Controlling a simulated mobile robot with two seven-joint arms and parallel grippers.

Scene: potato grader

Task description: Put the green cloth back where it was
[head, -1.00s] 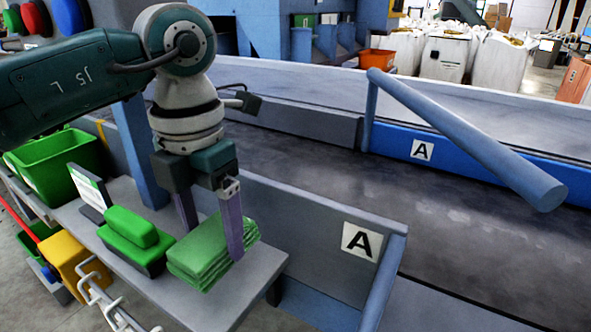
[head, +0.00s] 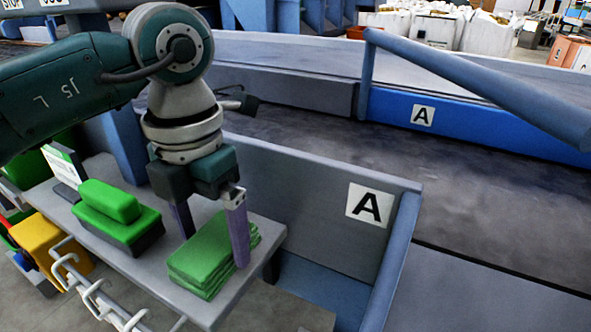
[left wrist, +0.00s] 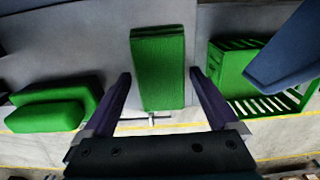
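The green cloth (head: 208,252) is a folded stack lying on the grey shelf (head: 190,299) near its right end. In the left wrist view the cloth (left wrist: 158,62) lies lengthwise ahead, between the lines of the two fingers. My left gripper (head: 212,240) points down over the cloth, with one finger on the far left side and one on the near right side. It is open, and the left wrist view (left wrist: 160,85) shows a gap between the cloth and each finger. How low the fingertips reach beside the cloth is hard to tell. My right gripper is not in view.
A green brush-like block (head: 115,215) sits on the shelf left of the cloth. White hooks (head: 95,293) run along the shelf's front. A grey wall panel marked A (head: 370,204) stands behind, with the dark conveyor (head: 330,150) beyond. A green crate (left wrist: 228,62) is at right in the wrist view.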

